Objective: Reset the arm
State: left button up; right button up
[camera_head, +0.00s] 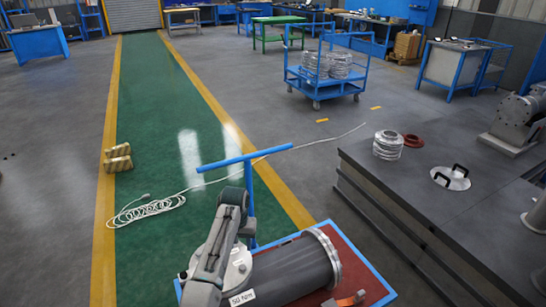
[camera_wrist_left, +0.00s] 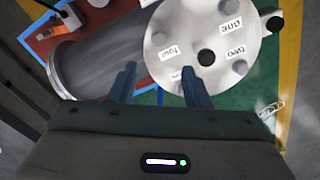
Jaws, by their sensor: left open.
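The flanged shell is a dark grey cylinder (camera_head: 290,272) lying on its side on a red-topped cart with a blue frame. A light round cover (camera_head: 238,270) with bolt heads is at its left end. In the left wrist view this cover (camera_wrist_left: 222,62) shows labels such as "one", "two" and "four" and a dark central hole. My left gripper (camera_head: 245,226) is just above the cover in the head view. Its two fingers (camera_wrist_left: 160,85) are apart with nothing held between them; contact with the cover cannot be told. My right gripper is out of view.
A dark bench (camera_head: 440,225) at right holds a stack of metal rings (camera_head: 387,145), a red ring (camera_head: 413,140) and a handled disc (camera_head: 451,178). The cart's blue T-handle (camera_head: 244,158) rises beside my arm. A white cable (camera_head: 150,208) lies on the green lane.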

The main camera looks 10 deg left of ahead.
pick_arm(q)
jog(key=s+a+f+t, duration=0.1)
jog(key=s+a+f, duration=0.2)
jog(key=s, duration=0.7)
jog(key=s+a+f+t, duration=0.1)
jog(key=s+a+f, duration=0.15)
jog(key=s, duration=0.75)
jog(key=s+a+r+m+t, duration=0.1)
jog(key=s+r, duration=0.4)
jog(key=s, duration=0.5)
jog(key=s+a+r+m+t, duration=0.1)
jog(key=s+r, duration=0.3)
jog(key=s, duration=0.6)
jog(key=a+f+g, duration=0.2)
jog(key=a+f, duration=0.1)
jog(key=f, duration=2.8)
jog(key=s+a+f+n, duration=0.1)
jog(key=s+f, duration=1.7)
jog(key=shift+s+g+y, duration=0.4)
jog(key=shift+a, duration=0.1)
